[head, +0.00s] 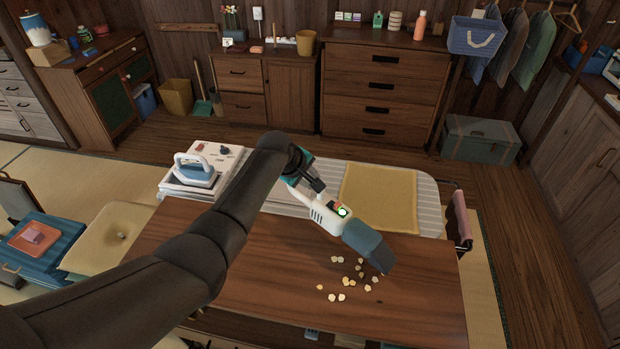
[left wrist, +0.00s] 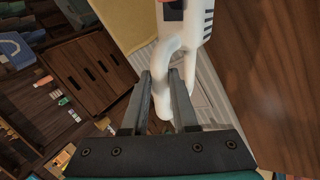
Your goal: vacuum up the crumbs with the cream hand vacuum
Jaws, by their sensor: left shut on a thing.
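In the left wrist view the two fingers (left wrist: 172,100) close on the white handle of the vacuum (left wrist: 184,50). The nozzle is over the wooden table, close to the crumbs (head: 348,284); I cannot tell if it touches the surface. Several pale yellow crumbs lie scattered on the table, left of and below the nozzle. Any crumbs under the nozzle are hidden. My right gripper is not in view.
The wooden table (head: 260,290) has free room left and right of the crumbs. Behind it is a striped ironing board (head: 428,195) with a yellow cloth (head: 378,195) and an iron (head: 196,172) at its left end. A pink cloth (head: 459,220) hangs at its right end.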

